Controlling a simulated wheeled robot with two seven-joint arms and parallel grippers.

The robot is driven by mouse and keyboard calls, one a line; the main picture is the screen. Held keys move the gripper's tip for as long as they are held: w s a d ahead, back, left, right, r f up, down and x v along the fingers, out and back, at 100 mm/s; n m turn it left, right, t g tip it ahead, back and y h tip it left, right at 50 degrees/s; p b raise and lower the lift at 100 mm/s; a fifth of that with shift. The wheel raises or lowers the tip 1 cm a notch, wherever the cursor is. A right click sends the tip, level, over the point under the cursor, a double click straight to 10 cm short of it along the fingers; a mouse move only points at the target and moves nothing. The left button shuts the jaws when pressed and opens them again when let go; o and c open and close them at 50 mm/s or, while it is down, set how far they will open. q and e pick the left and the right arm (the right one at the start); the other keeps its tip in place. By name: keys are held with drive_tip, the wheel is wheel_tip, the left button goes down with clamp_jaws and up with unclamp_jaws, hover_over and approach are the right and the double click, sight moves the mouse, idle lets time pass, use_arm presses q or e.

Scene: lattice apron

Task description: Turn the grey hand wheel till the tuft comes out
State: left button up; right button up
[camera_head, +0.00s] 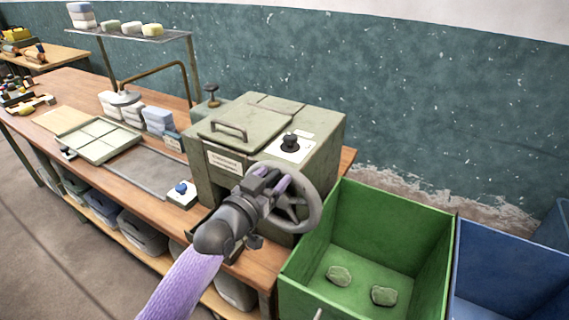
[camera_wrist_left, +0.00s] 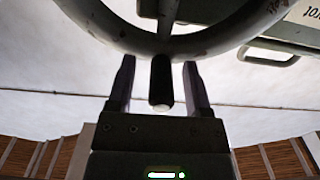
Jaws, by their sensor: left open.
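The grey hand wheel (camera_head: 316,207) is on the front of a grey-green machine box (camera_head: 318,130). Its rim and a spoke show at the top of the left wrist view (camera_wrist_left: 225,38). A dark peg-like handle with a pale end (camera_wrist_left: 161,85) sticks out from the rim. My left gripper (camera_head: 274,184) is at the wheel's upper left. Its two fingers are open, one on each side of the handle (camera_wrist_left: 158,78), with visible gaps. My arm hides part of the wheel and the machine's front. I see no tuft coming out.
A green bin (camera_head: 390,212) holding two green lumps (camera_head: 340,276) stands right of the machine, with a blue bin (camera_head: 510,260) beside it. A white box with a blue button (camera_head: 182,194) and a tray (camera_head: 100,143) lie left on the wooden bench (camera_head: 72,84).

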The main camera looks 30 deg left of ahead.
sight(308, 193)
use_arm(q)
drive_tip(key=shift+a, duration=0.1)
drive_tip(key=shift+c, duration=1.4)
clamp_jaws()
drive_tip(key=d, duration=0.1)
drive_tip(key=d+p, duration=0.1)
drive_tip(key=d, duration=0.1)
drive_tip(key=shift+s+d+f+p, duration=0.1)
drive_tip(key=shift+d+f+p, duration=0.1)
drive_tip(key=shift+f+p, duration=0.1)
drive_tip(key=shift+d+f, duration=0.15)
drive_tip(key=shift+d, duration=0.05)
use_arm(e)
drive_tip(key=shift+s+d+r, duration=0.2)
drive_tip(key=shift+s+r, duration=0.1)
drive_tip(key=shift+r, duration=0.45)
use_arm(q)
drive_tip(key=shift+d+f, duration=0.2)
drive_tip(key=shift+s+d+f, duration=0.1)
drive_tip(key=shift+d+f, duration=0.35)
drive_tip(key=shift+d, duration=0.2)
drive_tip(key=shift+s+d+f, duration=0.1)
drive_tip(key=shift+d+f, duration=0.35)
drive_tip(key=shift+d, duration=0.15)
use_arm(e)
drive_tip(key=shift+a+f, duration=0.15)
